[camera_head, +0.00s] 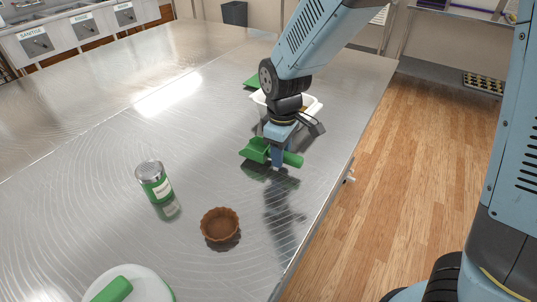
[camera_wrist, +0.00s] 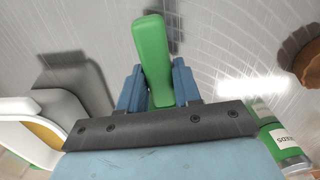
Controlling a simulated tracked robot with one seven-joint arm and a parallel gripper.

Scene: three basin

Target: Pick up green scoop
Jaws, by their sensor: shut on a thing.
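The green scoop (camera_head: 256,150) is in my gripper (camera_head: 279,158), above the metal table in the head view. Its handle points right and its scoop end points left. In the wrist view the green handle (camera_wrist: 151,50) stands between the two blue fingers of my gripper (camera_wrist: 158,88), which are shut on it. A shadow lies on the table below, so the scoop seems held a little above the surface. The scoop's bowl is hidden in the wrist view.
A seed can (camera_head: 154,182) and a brown fluted cup (camera_head: 220,225) stand on the table (camera_head: 110,125). A white container (camera_head: 314,106) is behind my gripper. A white round container with a green item (camera_head: 128,280) is at the front. The table's right edge is close.

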